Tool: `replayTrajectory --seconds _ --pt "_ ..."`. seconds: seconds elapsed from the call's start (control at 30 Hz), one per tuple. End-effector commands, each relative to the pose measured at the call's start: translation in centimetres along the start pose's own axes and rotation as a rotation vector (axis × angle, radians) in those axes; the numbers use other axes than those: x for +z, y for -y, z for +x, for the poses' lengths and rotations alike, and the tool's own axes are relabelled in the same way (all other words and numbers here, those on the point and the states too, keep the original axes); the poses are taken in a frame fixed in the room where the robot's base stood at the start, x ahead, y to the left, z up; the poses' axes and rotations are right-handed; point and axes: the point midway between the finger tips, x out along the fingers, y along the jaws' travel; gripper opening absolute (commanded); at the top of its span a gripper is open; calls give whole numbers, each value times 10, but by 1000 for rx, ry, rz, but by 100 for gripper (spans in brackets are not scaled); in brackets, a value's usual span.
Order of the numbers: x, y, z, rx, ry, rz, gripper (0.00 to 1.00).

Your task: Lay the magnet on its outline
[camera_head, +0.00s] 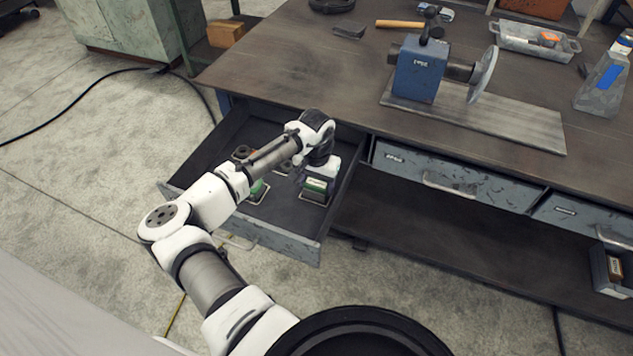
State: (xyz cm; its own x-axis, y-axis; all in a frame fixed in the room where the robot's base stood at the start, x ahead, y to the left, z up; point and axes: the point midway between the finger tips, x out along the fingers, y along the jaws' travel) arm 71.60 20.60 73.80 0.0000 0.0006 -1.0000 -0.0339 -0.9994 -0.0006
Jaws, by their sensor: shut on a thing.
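A green block with a pale label, apparently the magnet (316,186), is in the open drawer (290,236) at the drawer's right side. My gripper (318,176) points down over it and is shut on it; the fingertips are largely hidden. A thin pale outline (313,203) shows on the drawer floor around the block's lower edge. I cannot tell whether the block touches the floor. A second green thing (257,190) lies in the drawer to the left, partly behind my arm, with another pale outline by it.
Small dark round parts (242,152) lie further back in the drawer. The workbench (290,60) above bears a blue machine (420,70) with a disc and a grey tray (535,42). Shut drawers (455,180) are to the right. An open bin (608,272) is at far right.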

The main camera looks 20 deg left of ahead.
Motion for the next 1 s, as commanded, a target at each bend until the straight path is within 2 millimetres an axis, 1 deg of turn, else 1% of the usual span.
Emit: replayTrajectory --seconds 0.13,0.17,0.3,0.57,0.7,0.77,0.87,1.0 --pt "0 0 3 1 -1 0 28" --pt "0 0 3 1 0 0 66" --pt "0 0 3 1 0 0 84" --pt "0 0 2 0 0 0 85" --pt "0 0 -4 0 -1 1 85" --pt "-1 0 -11 1 -2 1 85" --pt "-1 0 -29 1 -4 2 85" --pt "-1 -1 -60 1 -3 2 85"
